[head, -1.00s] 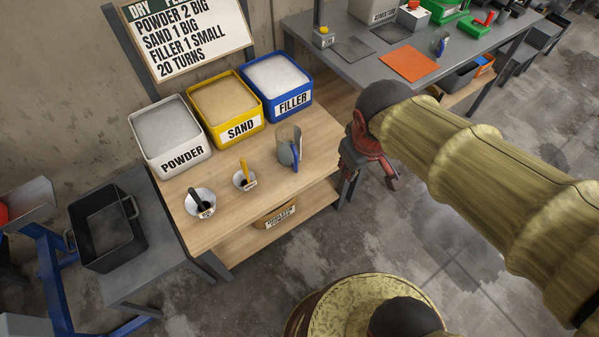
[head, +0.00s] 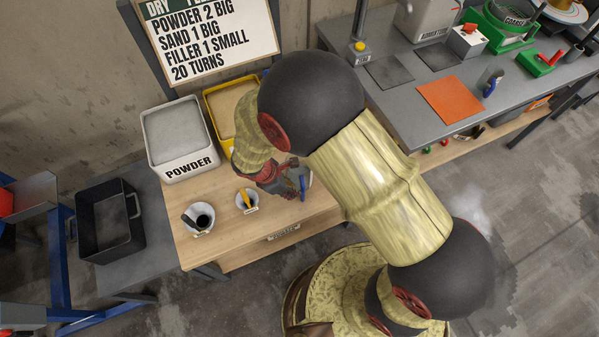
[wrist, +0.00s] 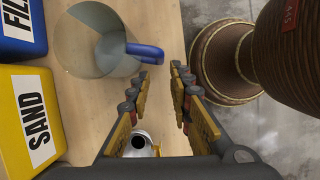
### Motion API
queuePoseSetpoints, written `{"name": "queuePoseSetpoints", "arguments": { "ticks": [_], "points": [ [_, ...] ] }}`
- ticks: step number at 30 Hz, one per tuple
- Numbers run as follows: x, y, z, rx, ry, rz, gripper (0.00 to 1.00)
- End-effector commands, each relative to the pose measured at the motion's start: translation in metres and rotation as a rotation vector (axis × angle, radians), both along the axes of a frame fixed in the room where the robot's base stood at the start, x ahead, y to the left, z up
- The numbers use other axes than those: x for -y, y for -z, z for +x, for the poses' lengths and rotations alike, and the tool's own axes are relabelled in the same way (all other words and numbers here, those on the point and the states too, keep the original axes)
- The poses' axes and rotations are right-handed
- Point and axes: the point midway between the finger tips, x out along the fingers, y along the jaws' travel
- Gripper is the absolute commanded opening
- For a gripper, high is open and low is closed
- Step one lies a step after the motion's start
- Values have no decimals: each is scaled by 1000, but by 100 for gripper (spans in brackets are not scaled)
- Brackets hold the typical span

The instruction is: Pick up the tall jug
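The tall jug is clear with a blue handle. In the wrist view the jug (wrist: 90,48) stands on the wooden table, its blue handle (wrist: 145,52) pointing toward my gripper. My gripper (wrist: 158,74) is open and empty, its fingertips just short of the handle's end. In the head view my gripper (head: 282,180) is over the right part of the table and hides much of the jug; its blue handle (head: 304,187) shows at the gripper's right side. I cannot tell whether a finger touches the handle.
The powder bin (head: 180,140) and sand bin (head: 222,108) stand behind; the filler bin (wrist: 22,25) shows in the wrist view. Two scoop cups, one with a black handle (head: 199,217) and one with a yellow handle (head: 246,200), are left of my gripper. A smaller blue-handled jug (head: 493,83) is on the grey table.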

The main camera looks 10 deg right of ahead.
Motion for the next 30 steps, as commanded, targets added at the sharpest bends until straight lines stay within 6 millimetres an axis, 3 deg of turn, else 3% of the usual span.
{"name": "queuePoseSetpoints", "arguments": {
  "ticks": [6, 14, 21, 30],
  "points": [
    [14, 37, 3, 0, 3, 0, 21],
    [21, 53, 5, 1, 2, 0, 21],
    [33, 86, 9, 0, 4, 0, 21],
    [36, 92, 10, 2, 2, 1, 21]
  ]
}}
